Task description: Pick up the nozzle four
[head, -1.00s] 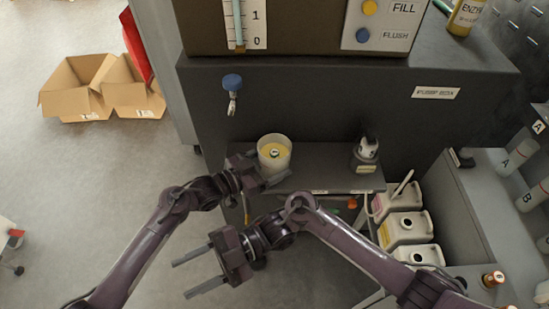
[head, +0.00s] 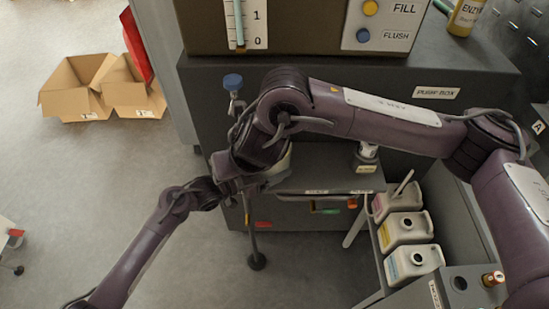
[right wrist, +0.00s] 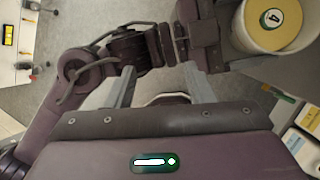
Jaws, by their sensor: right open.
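A white cup (right wrist: 282,45) stands in the upper right of the right wrist view, with a yellow disc (right wrist: 295,30) and a dark round mark "4" (right wrist: 270,19) inside it. In the head view my right arm covers most of the cup (head: 284,165). My left gripper (right wrist: 235,60) has its fingers along the cup's sides and appears closed on it; in the head view it is partly covered. My right gripper (right wrist: 162,75) is open and empty, pointing past the cup, which lies to its right in the wrist view. In the head view its fingers are hidden.
A grey shelf (head: 335,178) juts from the pump box (head: 420,75), with a blue-handled tap (head: 233,82) above. A small bottle (head: 366,158) stands on the shelf, partly covered. White jugs (head: 405,228) stand at the right. Open cardboard boxes (head: 75,90) lie on the floor.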

